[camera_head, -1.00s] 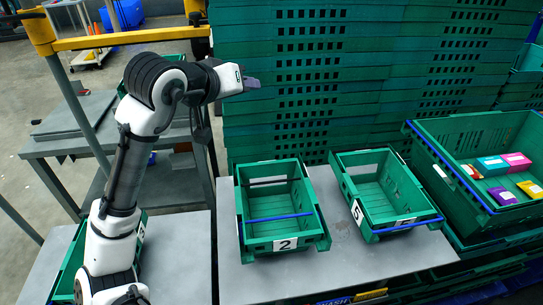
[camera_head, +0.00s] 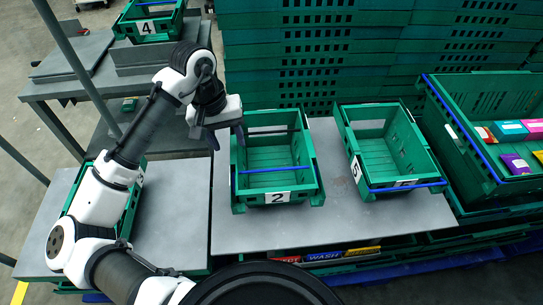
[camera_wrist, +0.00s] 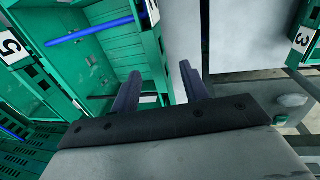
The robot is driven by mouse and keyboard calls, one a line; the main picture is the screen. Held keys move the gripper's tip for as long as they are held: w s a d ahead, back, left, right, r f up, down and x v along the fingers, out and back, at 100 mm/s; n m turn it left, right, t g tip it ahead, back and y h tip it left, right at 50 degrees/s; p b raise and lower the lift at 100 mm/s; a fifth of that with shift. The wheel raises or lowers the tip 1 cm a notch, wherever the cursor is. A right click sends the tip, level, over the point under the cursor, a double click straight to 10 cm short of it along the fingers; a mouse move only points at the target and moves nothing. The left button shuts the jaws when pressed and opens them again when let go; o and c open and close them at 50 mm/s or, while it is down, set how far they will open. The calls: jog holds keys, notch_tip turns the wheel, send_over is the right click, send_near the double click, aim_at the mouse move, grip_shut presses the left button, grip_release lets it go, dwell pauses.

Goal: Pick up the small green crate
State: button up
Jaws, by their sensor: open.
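Small green crates stand on grey tables. The crate labelled 2 (camera_head: 270,157), empty with a blue bar, is in the middle of the head view. The empty crate labelled 5 (camera_head: 384,160) is to its right. A third crate (camera_head: 130,212) is partly hidden behind my arm; its 3 label (camera_wrist: 303,40) shows in the wrist view. My gripper (camera_head: 228,138) is open, pointing down at the left side wall of crate 2. In the wrist view that wall (camera_wrist: 156,45) lines up with the gap between the fingers (camera_wrist: 160,88). Whether they touch it is unclear.
A larger green crate (camera_head: 447,115) with colourful boxes stands at the right. Tall stacks of green crates (camera_head: 300,60) rise close behind. A crate labelled 4 (camera_head: 150,22) sits on a back-left table. The tabletop between crates 2 and 5 (camera_head: 335,190) is clear.

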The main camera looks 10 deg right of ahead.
aim_at(232, 149)
jog(key=shift+s+d+f+p, duration=0.1)
jog(key=shift+d+f, duration=0.1)
jog(key=shift+f, duration=0.85)
jog(key=shift+s+d+f+p, duration=0.1)
jog(key=shift+d+f+p, duration=0.1)
jog(key=shift+f, duration=0.8)
jog(key=shift+s+d+f+p, duration=0.1)
jog(key=shift+d+f, duration=0.1)
jog(key=shift+f, duration=0.85)
jog(key=shift+c, duration=0.4)
jog(key=shift+w+r, duration=0.1)
grip_shut()
